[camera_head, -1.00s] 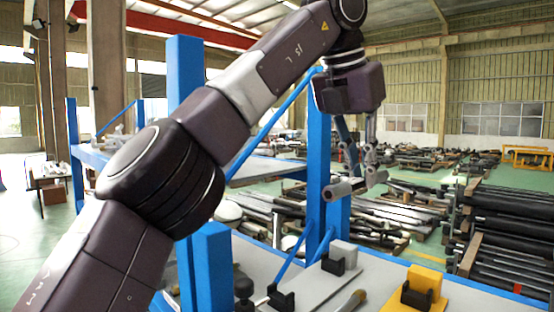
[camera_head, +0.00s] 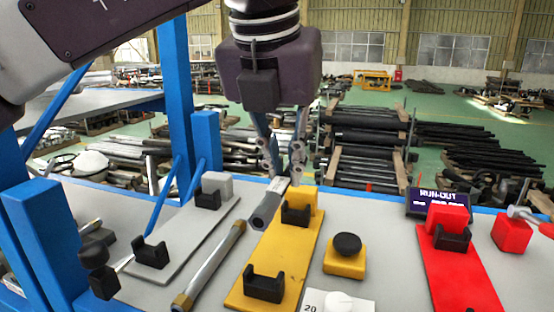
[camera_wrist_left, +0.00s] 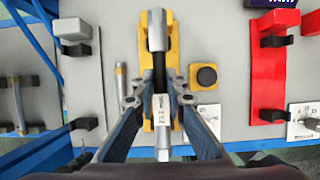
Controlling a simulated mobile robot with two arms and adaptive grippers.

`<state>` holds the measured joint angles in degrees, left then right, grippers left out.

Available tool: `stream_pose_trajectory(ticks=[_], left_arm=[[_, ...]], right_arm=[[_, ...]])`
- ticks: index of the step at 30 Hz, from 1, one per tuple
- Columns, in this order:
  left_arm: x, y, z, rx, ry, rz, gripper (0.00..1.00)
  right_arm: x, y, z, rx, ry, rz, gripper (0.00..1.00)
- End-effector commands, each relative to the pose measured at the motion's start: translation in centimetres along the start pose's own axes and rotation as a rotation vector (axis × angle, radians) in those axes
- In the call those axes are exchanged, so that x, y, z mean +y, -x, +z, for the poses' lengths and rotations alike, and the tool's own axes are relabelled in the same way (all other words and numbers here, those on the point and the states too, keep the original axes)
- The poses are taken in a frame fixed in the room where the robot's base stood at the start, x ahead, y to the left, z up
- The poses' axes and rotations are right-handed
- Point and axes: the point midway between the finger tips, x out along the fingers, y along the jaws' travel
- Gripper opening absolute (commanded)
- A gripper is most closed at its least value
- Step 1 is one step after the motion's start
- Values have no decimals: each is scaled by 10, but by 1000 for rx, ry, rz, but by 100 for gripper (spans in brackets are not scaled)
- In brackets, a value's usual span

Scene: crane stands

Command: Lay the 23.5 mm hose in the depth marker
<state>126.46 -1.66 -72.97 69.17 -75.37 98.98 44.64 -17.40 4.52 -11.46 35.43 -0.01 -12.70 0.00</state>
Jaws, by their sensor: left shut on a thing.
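My left gripper (camera_head: 282,165) is shut on a grey hose (camera_head: 268,207) with a hexagonal section. The hose is tilted in the head view, its lower end above the left edge of the yellow stand. The yellow stand (camera_head: 287,240) has two black cradles, (camera_head: 296,212) and (camera_head: 264,284), and a yellow end block; I cannot read any label naming it the depth marker. In the left wrist view, the hose (camera_wrist_left: 161,105) lies between the fingertips (camera_wrist_left: 159,100), lined up along the yellow stand (camera_wrist_left: 173,60) and hiding most of its cradles. My right gripper is not in view.
A grey stand (camera_head: 175,240) with two black cradles is to the left. A thin rod with brassy ends (camera_head: 210,265) lies between the stands. A yellow block with black knob (camera_head: 344,262), a red stand (camera_head: 460,280) and a RUN-OUT display (camera_head: 432,205) are to the right.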

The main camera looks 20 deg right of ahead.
Motion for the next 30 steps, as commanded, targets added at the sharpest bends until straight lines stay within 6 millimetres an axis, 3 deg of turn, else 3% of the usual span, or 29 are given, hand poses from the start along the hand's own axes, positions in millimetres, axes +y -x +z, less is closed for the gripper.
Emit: stream_pose_trajectory(ticks=[11,30], left_arm=[[1,-15,-6,0,0,-1,0],[1,-72,-30,0,0,-1,0]], right_arm=[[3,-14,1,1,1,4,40],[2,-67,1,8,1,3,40]])
